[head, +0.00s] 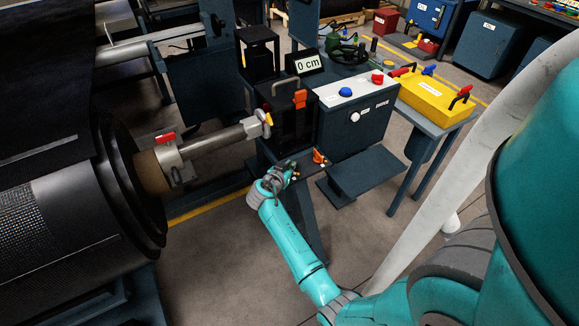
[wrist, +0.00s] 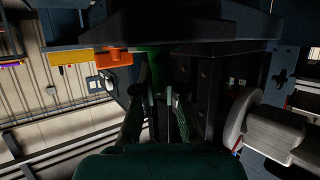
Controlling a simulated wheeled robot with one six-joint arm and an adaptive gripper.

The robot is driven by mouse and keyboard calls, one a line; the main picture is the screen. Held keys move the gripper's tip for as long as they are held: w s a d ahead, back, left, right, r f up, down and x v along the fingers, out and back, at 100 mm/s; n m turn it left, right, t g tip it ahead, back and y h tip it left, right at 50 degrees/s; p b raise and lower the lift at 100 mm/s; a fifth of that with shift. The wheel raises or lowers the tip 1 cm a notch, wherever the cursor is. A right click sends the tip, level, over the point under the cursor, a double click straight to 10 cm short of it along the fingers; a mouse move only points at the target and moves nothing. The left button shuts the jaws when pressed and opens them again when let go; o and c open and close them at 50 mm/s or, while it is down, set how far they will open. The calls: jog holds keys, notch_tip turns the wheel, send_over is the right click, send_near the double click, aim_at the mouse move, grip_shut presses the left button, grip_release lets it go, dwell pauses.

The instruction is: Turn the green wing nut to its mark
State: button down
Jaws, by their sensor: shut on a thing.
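The green wing nut (wrist: 155,60) shows as a dark green shape between the fingertips in the wrist view, mostly shadowed and partly hidden. My gripper (head: 285,172) is at the front of the dark press stand in the head view, and its fingers (wrist: 160,88) are shut on the nut in the wrist view. In the head view the nut is too small and covered to make out clearly. I cannot make out its mark in either view.
An orange handle (head: 319,156) stands right of my gripper. A metal shaft with a clamp (head: 215,140) and the big roller (head: 125,185) lie to the left. A control box with blue and red buttons (head: 352,115) stands behind.

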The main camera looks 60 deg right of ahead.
jog(key=m+g, duration=0.4)
jog(key=g, duration=0.1)
jog(key=shift+w+y, duration=0.1)
jog(key=shift+y, duration=0.2)
jog(key=shift+f+m+g+y, duration=0.1)
jog(key=shift+m+g+y, duration=0.6)
jog(key=shift+m+g, duration=0.9)
jog(key=c, duration=1.3)
grip_release()
jog(key=shift+o, duration=0.2)
jog(key=v, duration=1.2)
